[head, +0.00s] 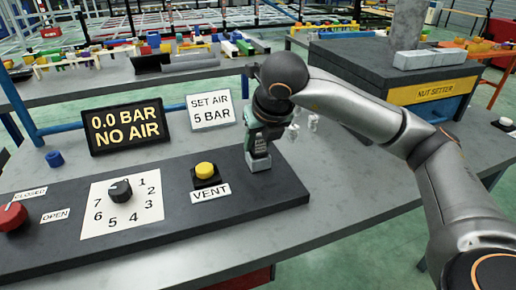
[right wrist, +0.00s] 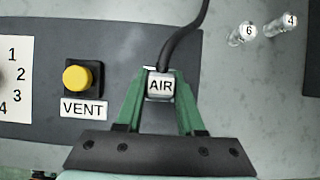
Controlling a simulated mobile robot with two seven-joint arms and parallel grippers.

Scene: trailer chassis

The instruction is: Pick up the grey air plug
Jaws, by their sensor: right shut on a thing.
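The grey air plug (right wrist: 160,86), labelled AIR, sits between the two green fingers of my right gripper (right wrist: 160,92) in the right wrist view. A dark cable (right wrist: 184,38) runs from it toward the top. In the head view my right gripper (head: 258,145) points down at the right end of the dark panel (head: 150,236). A light grey block (head: 259,163) shows under its fingers, at the panel. I cannot tell whether the plug is clear of the panel. My left gripper is not in view.
Left of the gripper are the yellow vent button (head: 205,170), a numbered dial (head: 120,190) and a red knob (head: 12,215). The display (head: 125,125) reads 0.0 BAR NO AIR. A sign (head: 211,112) says SET AIR 5 BAR.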

